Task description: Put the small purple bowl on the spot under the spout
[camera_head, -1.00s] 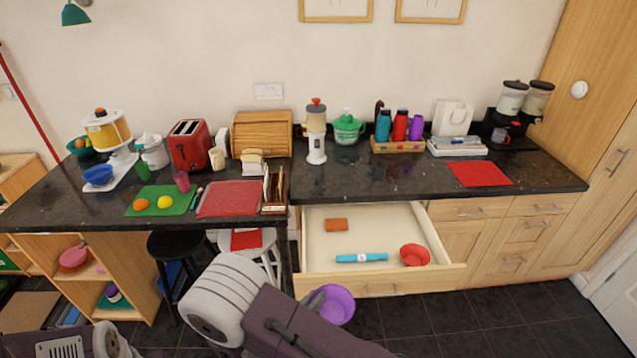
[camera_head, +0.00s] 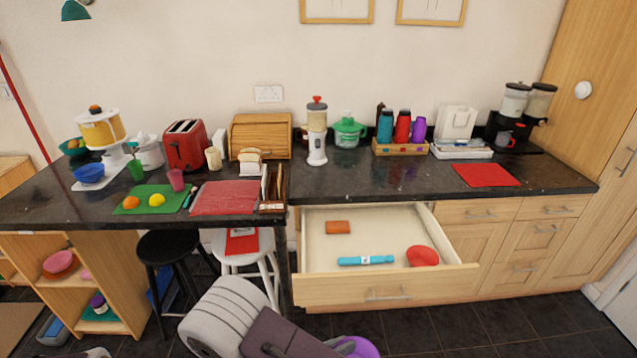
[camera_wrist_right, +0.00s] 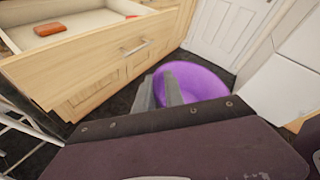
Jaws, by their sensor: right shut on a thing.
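The small purple bowl (camera_head: 357,346) is at the bottom edge of the head view, mostly cut off or behind my right arm. In the right wrist view the purple bowl (camera_wrist_right: 205,82) shows nearly whole. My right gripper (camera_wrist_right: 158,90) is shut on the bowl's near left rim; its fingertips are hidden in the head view. A yellow and white juicer (camera_head: 102,130) stands on the counter at the left. A blue bowl (camera_head: 89,173) sits on its white base at the front, where its spout appears to be. My left gripper is out of view.
An open drawer (camera_head: 385,292) juts out beside my right arm, holding a red bowl (camera_head: 422,257), a blue item and an orange block. Black (camera_head: 166,245) and white (camera_head: 243,250) stools stand under the counter (camera_head: 375,184). A green board (camera_head: 156,198) with fruit lies near the juicer.

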